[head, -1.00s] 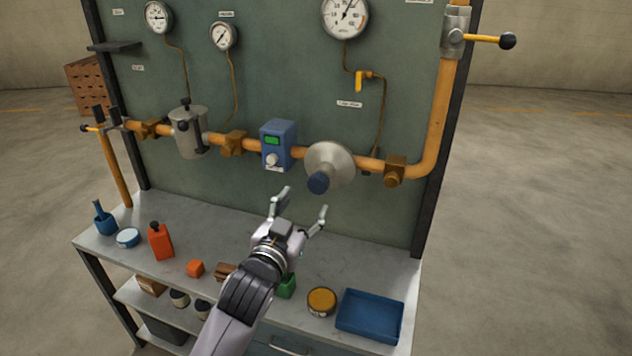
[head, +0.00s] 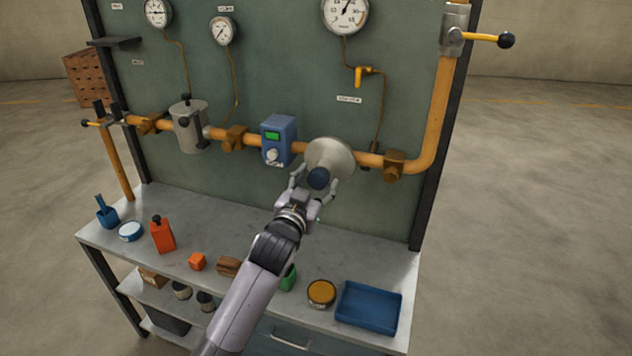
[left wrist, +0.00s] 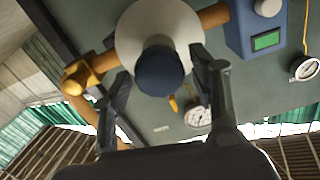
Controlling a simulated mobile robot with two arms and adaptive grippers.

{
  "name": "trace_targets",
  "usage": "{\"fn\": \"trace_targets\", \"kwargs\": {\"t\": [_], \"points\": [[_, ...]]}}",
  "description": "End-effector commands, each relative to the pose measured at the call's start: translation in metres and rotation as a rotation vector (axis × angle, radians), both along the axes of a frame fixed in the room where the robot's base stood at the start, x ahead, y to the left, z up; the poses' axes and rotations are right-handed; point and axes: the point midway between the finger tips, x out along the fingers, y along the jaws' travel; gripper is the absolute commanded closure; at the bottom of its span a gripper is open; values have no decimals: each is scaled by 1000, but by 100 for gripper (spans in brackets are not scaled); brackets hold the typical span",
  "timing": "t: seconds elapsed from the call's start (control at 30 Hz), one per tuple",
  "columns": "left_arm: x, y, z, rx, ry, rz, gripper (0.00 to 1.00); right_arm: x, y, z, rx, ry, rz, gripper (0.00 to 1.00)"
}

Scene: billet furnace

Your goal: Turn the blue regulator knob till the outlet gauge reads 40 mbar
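The blue regulator knob (head: 318,178) sticks out from the grey disc-shaped regulator body (head: 331,155) on the yellow pipe. My left gripper (head: 315,184) is open in front of it, one finger on each side of the knob. In the left wrist view the dark blue knob (left wrist: 159,72) sits between the open fingers, with a gap visible on both sides. The large gauge (head: 345,12) at the top, right of centre, has a needle, but its reading is too small to tell. I cannot tell which gauge is the outlet one. My right gripper is not in view.
A blue box with a green display (head: 278,140) is on the pipe left of the regulator. A yellow-handled lever valve (head: 480,38) is at upper right. The bench holds a blue tray (head: 368,307), a yellow-topped tin (head: 321,292) and an orange-red bottle (head: 162,235).

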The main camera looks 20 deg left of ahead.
Motion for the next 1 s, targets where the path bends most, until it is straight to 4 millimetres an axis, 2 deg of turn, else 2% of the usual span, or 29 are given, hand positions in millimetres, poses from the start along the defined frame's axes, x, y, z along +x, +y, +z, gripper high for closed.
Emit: {"fn": "trace_targets", "kwargs": {"t": [0.07,0.6,0.7,0.83,1.0], "points": [[0,0,0,0,0,0,53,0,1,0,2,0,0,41],[0,0,0,0,0,0,89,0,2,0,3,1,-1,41],[0,0,2,30,0,0,89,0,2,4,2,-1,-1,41],[0,0,3,190,-3,0,89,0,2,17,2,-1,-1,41],[0,-1,0,326,-9,0,89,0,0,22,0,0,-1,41]]}}
